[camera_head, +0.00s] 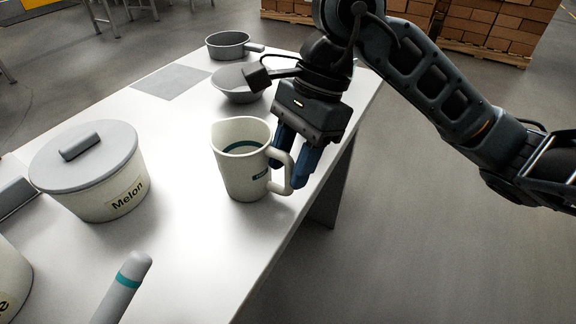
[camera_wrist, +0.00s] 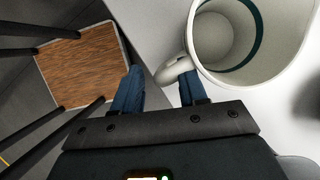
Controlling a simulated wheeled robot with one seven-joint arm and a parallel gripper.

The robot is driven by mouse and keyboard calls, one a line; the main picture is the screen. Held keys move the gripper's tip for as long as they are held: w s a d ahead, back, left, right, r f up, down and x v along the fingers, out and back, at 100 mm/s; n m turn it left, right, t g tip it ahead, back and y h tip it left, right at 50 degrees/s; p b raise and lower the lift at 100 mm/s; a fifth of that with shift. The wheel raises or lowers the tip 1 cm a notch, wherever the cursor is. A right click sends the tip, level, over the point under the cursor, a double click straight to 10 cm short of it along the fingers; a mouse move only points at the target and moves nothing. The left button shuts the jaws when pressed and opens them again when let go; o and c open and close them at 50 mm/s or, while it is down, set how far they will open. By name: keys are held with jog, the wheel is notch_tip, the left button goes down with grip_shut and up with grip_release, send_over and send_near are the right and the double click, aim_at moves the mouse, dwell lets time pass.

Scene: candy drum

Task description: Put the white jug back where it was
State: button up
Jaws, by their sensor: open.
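The white jug (camera_head: 241,166) stands upright on the white table (camera_head: 190,234), near its right edge, with its handle toward my gripper. It looks empty inside, with a teal band on its inner wall. In the wrist view the jug (camera_wrist: 222,40) fills the upper right. My gripper (camera_head: 293,165) is at the handle side of the jug, pointing down, with its blue fingers apart. In the wrist view the handle (camera_wrist: 174,70) lies between or just ahead of the fingers; I cannot tell whether they touch it.
A lidded Melon drum (camera_head: 108,196) stands left of the jug. A grey bowl (camera_head: 240,84) and a grey pan (camera_head: 229,45) are behind it. A grey square mat (camera_head: 171,81) lies bare at the back left. A teal-banded grey stick (camera_head: 124,285) is in front. A stool (camera_wrist: 82,66) stands beyond the table edge.

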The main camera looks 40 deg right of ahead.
jog(key=v, duration=1)
jog(key=shift+r, duration=0.15)
